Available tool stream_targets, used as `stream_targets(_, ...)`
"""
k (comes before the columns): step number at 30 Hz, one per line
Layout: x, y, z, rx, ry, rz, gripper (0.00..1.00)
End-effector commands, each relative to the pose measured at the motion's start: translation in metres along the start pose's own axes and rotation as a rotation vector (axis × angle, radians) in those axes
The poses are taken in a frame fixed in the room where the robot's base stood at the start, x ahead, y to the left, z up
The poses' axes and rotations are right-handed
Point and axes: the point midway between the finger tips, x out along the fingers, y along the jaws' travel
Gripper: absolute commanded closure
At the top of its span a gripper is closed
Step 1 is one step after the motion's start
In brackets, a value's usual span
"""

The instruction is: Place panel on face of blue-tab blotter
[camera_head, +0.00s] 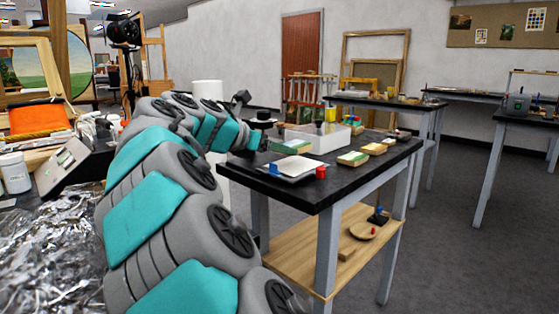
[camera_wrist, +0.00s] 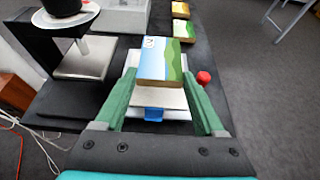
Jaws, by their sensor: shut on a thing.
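The panel (camera_wrist: 162,62) is a small painted board with blue sky, green ground and a white label at one corner. My gripper (camera_wrist: 162,78) is shut on it, one green finger at each side. In the head view the panel (camera_head: 292,147) shows green above the dark table, beyond the blotter, with my gripper (camera_head: 268,146) at its left. The blotter (camera_head: 296,168) is a pale flat pad with a blue tab (camera_head: 272,169) on its near side. In the wrist view the blotter (camera_wrist: 173,99) shows between the fingers, partly hidden behind the panel. The gap between them is unclear.
A red object (camera_head: 321,172) stands beside the blotter's right side. Several other painted panels (camera_head: 352,158) lie along the table's right side. A pale bin (camera_head: 325,138) stands behind. A black device with a metal plate (camera_wrist: 85,58) is close at the left.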

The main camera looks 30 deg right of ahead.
Motion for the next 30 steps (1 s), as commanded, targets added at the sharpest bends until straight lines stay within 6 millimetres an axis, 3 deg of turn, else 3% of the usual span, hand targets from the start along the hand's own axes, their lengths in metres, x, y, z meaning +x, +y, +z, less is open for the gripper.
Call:
stream_targets(6, 0.013, 0.004, 0.003, 0.000, 0.000, -0.003, 0.84)
stream_targets(13, 0.023, 0.003, -0.023, -0.002, 0.000, -0.006, 0.84)
stream_targets(27, 0.025, 0.004, -0.032, -0.001, 0.000, -0.001, 0.84)
stream_targets(28, 0.025, 0.004, -0.032, 0.000, 0.000, -0.001, 0.25)
stream_targets(30, 0.025, 0.004, -0.032, 0.000, 0.000, -0.001, 0.17)
